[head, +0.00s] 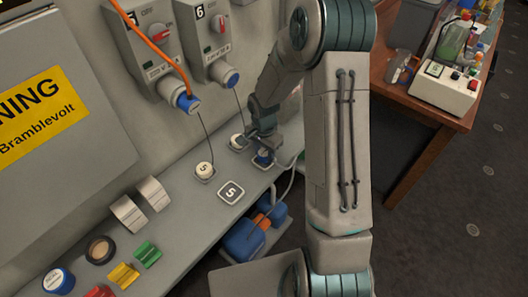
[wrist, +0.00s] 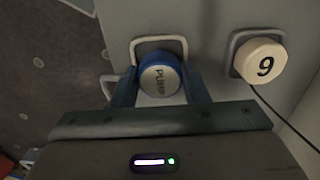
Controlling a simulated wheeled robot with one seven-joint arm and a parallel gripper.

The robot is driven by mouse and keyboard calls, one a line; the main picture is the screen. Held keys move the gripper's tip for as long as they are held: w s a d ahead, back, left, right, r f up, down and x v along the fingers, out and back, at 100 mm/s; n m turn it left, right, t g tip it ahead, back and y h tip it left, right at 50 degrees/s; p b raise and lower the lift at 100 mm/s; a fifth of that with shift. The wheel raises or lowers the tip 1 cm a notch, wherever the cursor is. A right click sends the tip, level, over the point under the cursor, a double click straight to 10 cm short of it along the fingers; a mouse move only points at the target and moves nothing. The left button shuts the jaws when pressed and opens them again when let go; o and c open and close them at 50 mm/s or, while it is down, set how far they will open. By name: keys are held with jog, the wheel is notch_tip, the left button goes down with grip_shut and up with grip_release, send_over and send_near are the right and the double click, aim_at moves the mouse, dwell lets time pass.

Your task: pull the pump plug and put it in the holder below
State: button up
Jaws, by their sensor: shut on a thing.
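The pump plug (wrist: 160,80) is blue with a grey end face marked PUMP. It sits between the two fingers of my gripper (wrist: 163,88), which is shut on it. In the wrist view the plug is in front of a square pale-rimmed holder (wrist: 160,45); I cannot tell whether it is fully seated there. In the head view the plug (head: 263,158) shows low at the shelf, just below my gripper (head: 262,138), which partly covers it.
A cap marked 5 (head: 204,170) is farther left on the shelf (head: 190,225). An orange cable (head: 150,42) runs to a blue plug (head: 187,102) in socket 5. A wooden table (head: 425,110) stands right.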

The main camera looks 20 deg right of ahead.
jog(key=shift+f+b, duration=0.4)
jog(key=o, duration=1.4)
jog(key=shift+r, duration=0.15)
notch_tip(320, 180, up, 12)
jog(key=b, duration=0.2)
jog(key=s+r+n+t, duration=0.1)
jog(key=s+r+n, duration=0.2)
jog(key=s, duration=0.4)
jog(key=s+r+n+t, duration=0.1)
jog(key=s+r+n, duration=0.3)
jog(key=s, duration=0.3)
jog(key=s+r+n+t, duration=0.1)
jog(key=s+r+n, duration=0.3)
jog(key=s, duration=0.3)
jog(key=shift+s+r+t, duration=0.15)
jog(key=shift+r+t, duration=0.15)
jog(key=shift+r, duration=0.05)
